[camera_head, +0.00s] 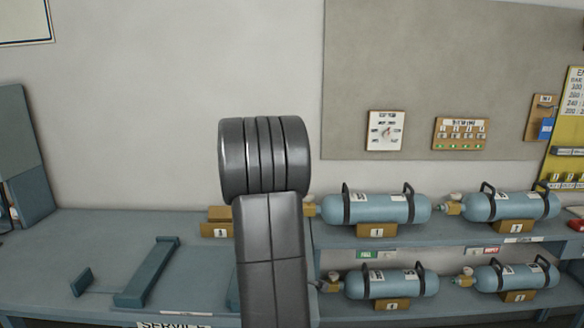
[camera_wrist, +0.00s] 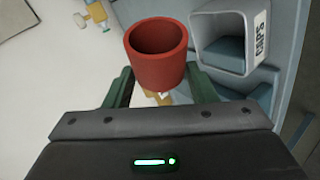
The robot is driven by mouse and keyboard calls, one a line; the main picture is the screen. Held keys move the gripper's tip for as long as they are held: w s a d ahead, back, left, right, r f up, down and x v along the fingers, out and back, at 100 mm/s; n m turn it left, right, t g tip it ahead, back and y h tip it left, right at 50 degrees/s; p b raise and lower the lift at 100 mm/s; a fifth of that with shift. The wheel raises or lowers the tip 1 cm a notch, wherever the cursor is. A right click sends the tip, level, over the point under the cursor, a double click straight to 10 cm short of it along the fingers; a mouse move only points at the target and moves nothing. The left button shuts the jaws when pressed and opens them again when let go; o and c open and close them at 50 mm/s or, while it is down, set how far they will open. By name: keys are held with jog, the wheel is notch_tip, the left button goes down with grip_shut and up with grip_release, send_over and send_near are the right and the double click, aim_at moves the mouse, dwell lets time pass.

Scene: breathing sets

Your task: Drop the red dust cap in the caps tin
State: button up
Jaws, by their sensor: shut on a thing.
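The red dust cap (camera_wrist: 157,58) is a short hollow red cup in the wrist view, its open end facing the camera. My gripper (camera_wrist: 158,82) is shut on it, with a dark green finger on each side. The caps tin (camera_wrist: 252,65) is a pale grey open box labelled "CAPS", just right of the cap in the wrist view. The cap appears beside the tin's opening, not inside it; the height between them is hard to tell. In the head view my arm fills the middle, and the gripper, cap and tin do not show.
In the head view, several blue cylinders (camera_head: 385,208) lie on two shelf levels at the right. A blue-grey bench (camera_head: 210,270) at the left carries a low bracket (camera_head: 148,272). Small gauge and indicator boards (camera_head: 385,130) hang on the wall behind.

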jog(key=shift+f+b, duration=0.8)
jog(key=shift+f, duration=0.4)
jog(key=o, duration=1)
jog(key=shift+r, duration=0.1)
jog(key=shift+p+v, duration=1.85)
jog(key=shift+v, duration=5.05)
